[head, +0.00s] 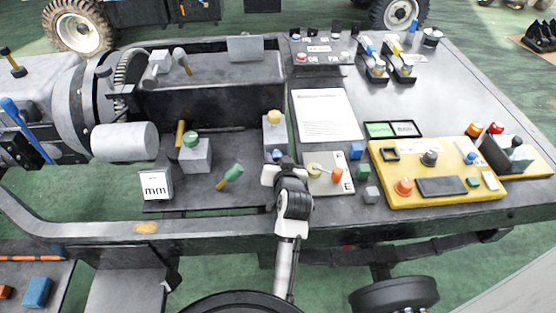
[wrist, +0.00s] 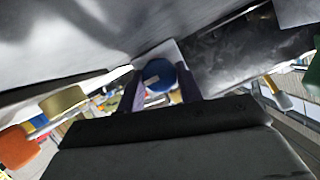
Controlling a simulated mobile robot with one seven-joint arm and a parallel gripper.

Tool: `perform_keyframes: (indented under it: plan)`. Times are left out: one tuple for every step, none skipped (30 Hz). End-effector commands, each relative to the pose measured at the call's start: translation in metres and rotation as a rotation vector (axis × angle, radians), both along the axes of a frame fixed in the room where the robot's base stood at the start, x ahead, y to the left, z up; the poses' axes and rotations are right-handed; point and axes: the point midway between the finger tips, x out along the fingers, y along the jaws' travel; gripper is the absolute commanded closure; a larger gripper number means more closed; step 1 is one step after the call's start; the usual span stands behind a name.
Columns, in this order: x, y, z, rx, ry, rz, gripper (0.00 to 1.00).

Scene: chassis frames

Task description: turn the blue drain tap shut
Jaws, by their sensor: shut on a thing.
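The blue drain tap (wrist: 158,75) shows as a round blue end with a pale mark, between my two fingers in the wrist view. In the head view a small blue part of it (head: 276,154) shows just beyond my gripper (head: 275,168), low on the front of a grey block (head: 275,135) with a yellow knob on top. My gripper (wrist: 160,88) is shut on the tap, with a finger at each side of it. My gripper hides most of the tap in the head view, and I cannot tell its turn angle.
A yellow control box (head: 400,190) is farther right. A large grey surface (wrist: 70,45) closely overhangs the wrist view.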

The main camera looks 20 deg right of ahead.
Motion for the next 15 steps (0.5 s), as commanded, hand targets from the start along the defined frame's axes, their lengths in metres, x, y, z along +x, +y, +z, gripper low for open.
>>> perform_keyframes:
  plan:
    - [0.0011,-0.0003,0.0025,0.001,-0.007,-0.001,0.88]
    - [0.0011,-0.0003,0.0025,0.001,-0.007,-0.001,0.88]
    - [0.0011,-0.0002,0.0025,0.001,-0.007,-0.001,0.88]
    - [0.0011,-0.0002,0.0025,0.0,-0.007,-0.001,0.88]
    - [0.0011,-0.0002,0.0025,0.0,-0.007,-0.001,0.88]
    - [0.0011,-0.0002,0.0026,0.0,-0.007,-0.001,0.88]
    - [0.0011,-0.0002,0.0026,0.0,-0.007,-0.001,0.88]
    - [0.0011,-0.0001,0.0026,0.0,-0.007,-0.001,0.88]
    - [0.0011,-0.0001,0.0025,0.0,-0.007,-0.001,0.6]
    - [0.0011,-0.0001,0.0024,0.0,-0.006,0.0,0.56]
    - [0.001,-0.0001,0.0022,0.0,-0.006,0.0,0.52]
    - [0.0009,0.0,0.002,-0.001,-0.005,0.0,0.46]
    - [0.0008,0.0,0.0018,-0.001,-0.005,0.0,0.43]
    - [0.0007,0.0,0.0017,-0.001,-0.004,0.0,0.43]
    - [0.0006,0.0,0.0015,-0.001,-0.004,0.0,0.43]
